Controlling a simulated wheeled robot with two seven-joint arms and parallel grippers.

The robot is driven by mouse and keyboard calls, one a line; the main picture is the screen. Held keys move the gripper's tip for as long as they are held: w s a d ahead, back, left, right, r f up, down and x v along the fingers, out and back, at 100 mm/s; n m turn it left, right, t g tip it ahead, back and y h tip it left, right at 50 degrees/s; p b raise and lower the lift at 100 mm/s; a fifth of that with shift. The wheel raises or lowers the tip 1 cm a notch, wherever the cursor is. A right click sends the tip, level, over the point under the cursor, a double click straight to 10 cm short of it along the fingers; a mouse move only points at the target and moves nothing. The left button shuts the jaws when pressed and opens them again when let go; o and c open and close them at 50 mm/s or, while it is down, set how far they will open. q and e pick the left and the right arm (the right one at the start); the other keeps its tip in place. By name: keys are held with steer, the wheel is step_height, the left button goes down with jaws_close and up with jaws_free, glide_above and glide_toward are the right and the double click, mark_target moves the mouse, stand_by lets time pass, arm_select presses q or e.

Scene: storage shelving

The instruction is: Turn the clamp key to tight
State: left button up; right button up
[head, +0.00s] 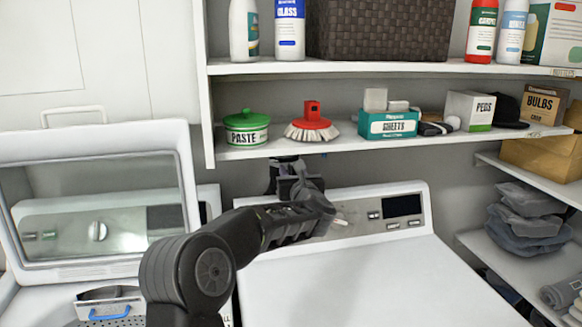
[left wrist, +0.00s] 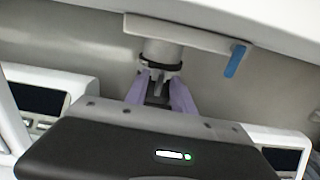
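Under the lower shelf, the clamp shows in the left wrist view as a pale round post with a black ring (left wrist: 161,62). A small grey piece that looks like the clamp key (left wrist: 158,87) hangs below the ring. My left gripper (left wrist: 157,78) has its two lavender fingers on either side of this piece, pointing up at it. Whether they touch it is too small to tell. In the head view my left gripper (head: 298,187) is just below the shelf edge, and its own wrist and fingers largely hide the clamp and key. My right gripper is not in view.
The lower shelf (head: 430,139) is close above my gripper, with a green paste tin (head: 246,129) and a red brush (head: 311,124) on it. A blue tab (left wrist: 235,61) hangs right of the clamp. A white machine (head: 370,285) stands below; an open lid (head: 100,200) is at left.

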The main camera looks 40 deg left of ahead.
arm_select(q)
steer(key=shift+a, duration=0.1)
steer(key=shift+c, duration=0.3)
jaws_close()
